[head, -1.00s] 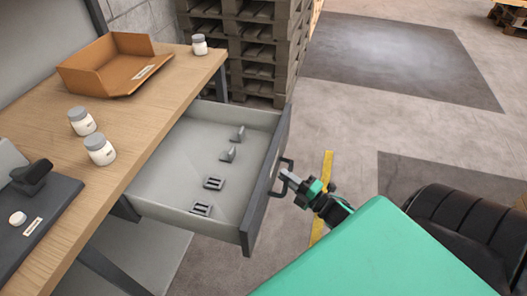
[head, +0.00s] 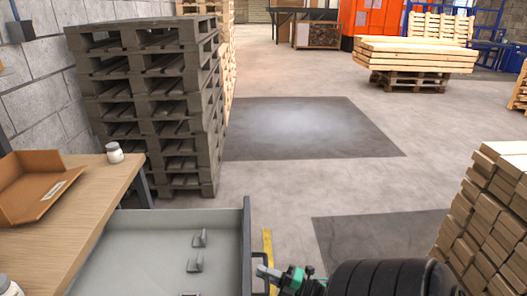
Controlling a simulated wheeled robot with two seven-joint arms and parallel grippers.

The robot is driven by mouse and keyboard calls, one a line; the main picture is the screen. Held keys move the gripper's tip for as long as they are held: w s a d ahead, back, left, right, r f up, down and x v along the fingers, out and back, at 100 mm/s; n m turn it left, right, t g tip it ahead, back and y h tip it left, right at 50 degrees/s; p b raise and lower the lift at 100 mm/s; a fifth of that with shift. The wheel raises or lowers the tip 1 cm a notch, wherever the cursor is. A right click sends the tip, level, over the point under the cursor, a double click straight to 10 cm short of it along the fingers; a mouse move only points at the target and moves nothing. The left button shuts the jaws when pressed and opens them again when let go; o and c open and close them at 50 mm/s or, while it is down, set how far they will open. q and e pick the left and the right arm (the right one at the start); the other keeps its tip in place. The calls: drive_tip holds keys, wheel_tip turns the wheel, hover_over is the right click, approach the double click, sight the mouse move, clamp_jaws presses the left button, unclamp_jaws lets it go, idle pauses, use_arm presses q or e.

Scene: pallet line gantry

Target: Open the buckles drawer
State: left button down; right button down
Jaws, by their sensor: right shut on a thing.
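The buckles drawer (head: 150,222) stands pulled out from the workbench, in the lower left of the head view. Its dark front panel (head: 246,235) faces right. Several small grey buckles lie inside; two show clearly, one (head: 200,238) behind the other (head: 194,262). The near end of the drawer is cut off by the frame's lower edge. My right gripper (head: 264,273) is at the outer side of the front panel, shut on the drawer's handle (head: 256,258). My left gripper is out of view.
The wooden workbench (head: 75,210) holds an orange-brown open tray (head: 35,185) and white jars, one (head: 114,153) near its far corner. A tall grey pallet stack (head: 150,105) stands behind. Stacked timber (head: 490,215) is at the right. The floor between is clear.

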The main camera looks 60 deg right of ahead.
drive_tip(key=c, duration=1.4)
unclamp_jaws()
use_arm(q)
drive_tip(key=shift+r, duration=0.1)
